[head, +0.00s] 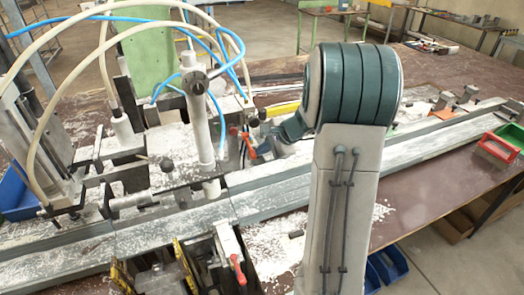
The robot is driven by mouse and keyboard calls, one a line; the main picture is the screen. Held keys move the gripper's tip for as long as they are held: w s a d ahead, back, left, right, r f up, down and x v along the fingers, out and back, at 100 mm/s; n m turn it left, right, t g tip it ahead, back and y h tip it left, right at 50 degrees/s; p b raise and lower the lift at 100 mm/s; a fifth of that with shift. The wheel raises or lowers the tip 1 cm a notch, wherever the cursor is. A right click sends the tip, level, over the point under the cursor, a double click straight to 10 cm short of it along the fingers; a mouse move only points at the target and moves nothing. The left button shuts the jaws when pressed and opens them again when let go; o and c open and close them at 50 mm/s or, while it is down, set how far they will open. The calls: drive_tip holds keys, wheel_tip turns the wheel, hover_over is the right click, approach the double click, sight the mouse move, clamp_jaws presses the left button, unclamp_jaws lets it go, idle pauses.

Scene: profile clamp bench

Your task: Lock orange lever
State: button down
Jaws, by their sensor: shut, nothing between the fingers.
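An orange-red lever (248,146) stands near the middle of the bench, just right of the upright grey post of the machine. A second red-orange lever handle (238,269) is on a clamp at the front edge of the bench. I cannot tell from the picture which of these is the lever named. My gripper (260,137) is small in view at the end of my teal wrist, close to the lever by the post. It is shut with nothing held. Whether it touches that lever is unclear, and my arm hides part of the area.
Long grey profile rails (285,194) cross the bench from left to right. The machine with blue and cream hoses fills the left. A red bin (497,149) and a green bin (512,134) lie at the right. White chips litter the brown bench top (425,180).

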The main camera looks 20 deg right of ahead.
drive_tip(key=shift+a+r, duration=0.2)
drive_tip(key=shift+w+r+p, duration=0.1)
drive_tip(key=shift+r+p, duration=0.4)
drive_tip(key=shift+r, duration=0.25)
drive_tip(key=d+f+b, duration=0.2)
drive_tip(key=f+b, duration=0.1)
drive_tip(key=shift+w+d+f, duration=0.15)
drive_tip(key=shift+d, duration=0.05)
drive_tip(key=s+d+r, duration=0.1)
drive_tip(key=d+r, duration=0.4)
drive_tip(key=r, duration=0.4)
drive_tip(key=shift+d+b, duration=0.15)
drive_tip(key=shift+b, duration=0.3)
